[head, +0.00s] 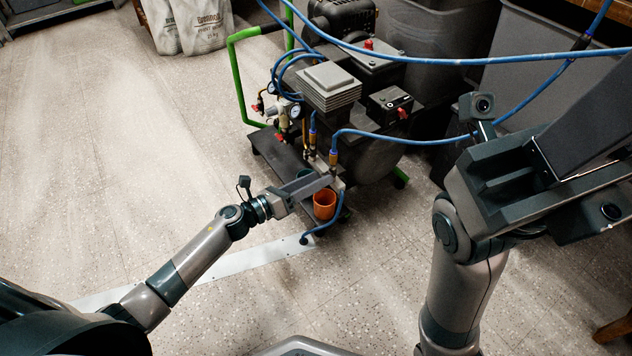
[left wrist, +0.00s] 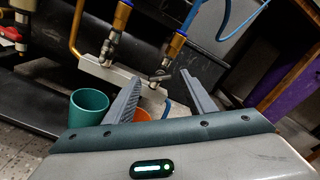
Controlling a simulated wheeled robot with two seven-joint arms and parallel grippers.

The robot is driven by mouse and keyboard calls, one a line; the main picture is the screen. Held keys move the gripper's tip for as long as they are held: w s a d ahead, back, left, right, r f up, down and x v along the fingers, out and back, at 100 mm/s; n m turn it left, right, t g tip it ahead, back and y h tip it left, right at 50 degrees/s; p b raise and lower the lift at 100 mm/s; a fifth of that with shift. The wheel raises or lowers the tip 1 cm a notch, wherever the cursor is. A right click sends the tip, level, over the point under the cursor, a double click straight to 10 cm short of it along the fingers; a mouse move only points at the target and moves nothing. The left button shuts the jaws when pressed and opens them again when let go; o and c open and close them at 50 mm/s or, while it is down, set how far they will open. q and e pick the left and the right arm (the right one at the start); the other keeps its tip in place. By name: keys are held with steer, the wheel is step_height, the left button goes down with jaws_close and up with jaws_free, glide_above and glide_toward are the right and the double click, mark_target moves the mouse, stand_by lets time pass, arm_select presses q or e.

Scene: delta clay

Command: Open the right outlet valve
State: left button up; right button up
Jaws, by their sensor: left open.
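The right outlet valve (left wrist: 160,76) is a small metal fitting below a blue and brass hose coupling (left wrist: 174,46), on a light manifold block (left wrist: 105,72). The left outlet (left wrist: 112,45) is beside it with a similar coupling. In the left wrist view my left gripper (left wrist: 160,86) is open, one finger on each side of the right valve. I cannot tell whether either finger touches it. In the head view my left gripper (head: 327,181) is at the manifold, just below the right coupling (head: 333,157), and covers the valve. My right gripper (head: 585,150) is raised at the right; its jaws are unclear.
An orange cup (head: 324,205) is under the left gripper, with a teal cup (left wrist: 89,107) beside it. The compressor (head: 345,100) stands behind, with a green handle (head: 238,80) and blue hoses (head: 420,141). Grey bins (head: 440,40) are behind it. The floor at left is clear.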

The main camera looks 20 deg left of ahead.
arm_select(q)
steer(key=shift+w+d, duration=0.1)
steer(key=shift+w, duration=0.05)
steer(key=c, duration=1)
steer(key=shift+c, duration=0.2)
